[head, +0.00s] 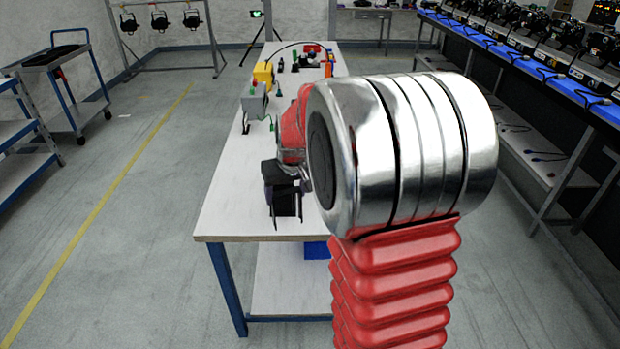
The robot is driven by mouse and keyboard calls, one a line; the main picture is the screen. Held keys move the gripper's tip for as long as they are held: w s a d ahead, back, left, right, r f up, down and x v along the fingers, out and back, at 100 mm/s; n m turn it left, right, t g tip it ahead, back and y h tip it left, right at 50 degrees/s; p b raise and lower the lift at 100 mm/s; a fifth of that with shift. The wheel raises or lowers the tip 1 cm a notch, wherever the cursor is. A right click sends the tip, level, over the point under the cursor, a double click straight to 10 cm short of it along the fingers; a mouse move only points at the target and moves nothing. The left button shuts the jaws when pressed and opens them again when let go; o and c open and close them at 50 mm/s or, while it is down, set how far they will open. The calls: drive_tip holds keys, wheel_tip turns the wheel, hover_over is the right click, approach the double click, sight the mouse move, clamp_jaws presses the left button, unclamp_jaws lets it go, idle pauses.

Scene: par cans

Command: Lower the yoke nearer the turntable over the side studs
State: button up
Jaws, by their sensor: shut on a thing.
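My gripper (283,172) is partly in view in the head view, dark, low over the near part of the white-topped table. It is shut on a dark frame-like thing (287,204) with thin legs pointing down, which looks like a yoke. My silver wrist joint and red arm hide the area to its right. The turntable, the side studs and any second yoke cannot be made out. I cannot tell whether the held thing touches anything below.
The long table (232,205) has a clear near-left top. A grey box (254,102) and a yellow box (263,74) stand farther back along its left edge. A blue-topped bench (515,58) with several lamps runs along the right. A cart (60,60) stands left.

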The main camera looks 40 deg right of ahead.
drive_tip(key=w+a+f+n, duration=0.1)
drive_tip(key=a+f, duration=0.2)
drive_tip(key=a, duration=0.3)
drive_tip(key=a+f+n+y, duration=0.1)
drive_tip(key=a+f, duration=0.3)
drive_tip(key=a, duration=0.3)
drive_tip(key=shift+w+a+f+n, duration=0.25)
drive_tip(key=shift+w+a+n, duration=0.05)
drive_tip(key=shift+w+n, duration=0.1)
drive_tip(key=shift+s, duration=0.1)
